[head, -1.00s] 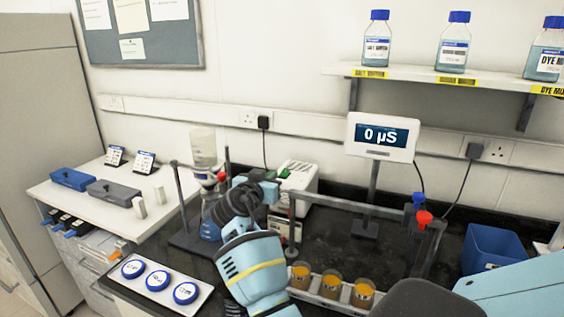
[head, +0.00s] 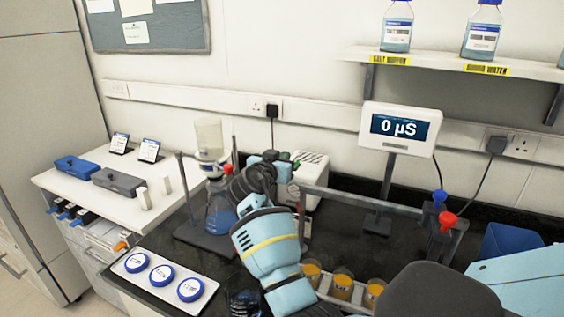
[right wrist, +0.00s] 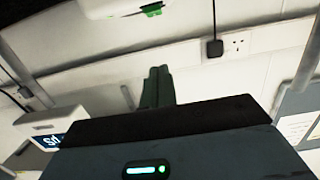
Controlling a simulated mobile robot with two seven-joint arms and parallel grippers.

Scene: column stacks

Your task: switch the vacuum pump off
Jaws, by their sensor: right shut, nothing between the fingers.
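The vacuum pump (head: 313,168) is the white box with vent slots against the back wall, partly hidden behind my right arm. My right gripper (head: 286,157) is in front of its left side, with the fingers shut and empty. In the right wrist view, the dark green fingers (right wrist: 157,86) are together, with a gap in the picture between their tips and a white housing (right wrist: 125,6) at the top edge, likely the pump. A small green part (right wrist: 152,9) shows on that housing; its switch position cannot be told. My left gripper is not in view.
A filter flask with blue liquid (head: 221,215) stands left of my right arm. A display (head: 398,130) reading 0 µS stands to the right, near a rail with blue and red valves (head: 448,221). Amber-filled beakers (head: 342,285) stand below; lidded jars (head: 162,275) are front left.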

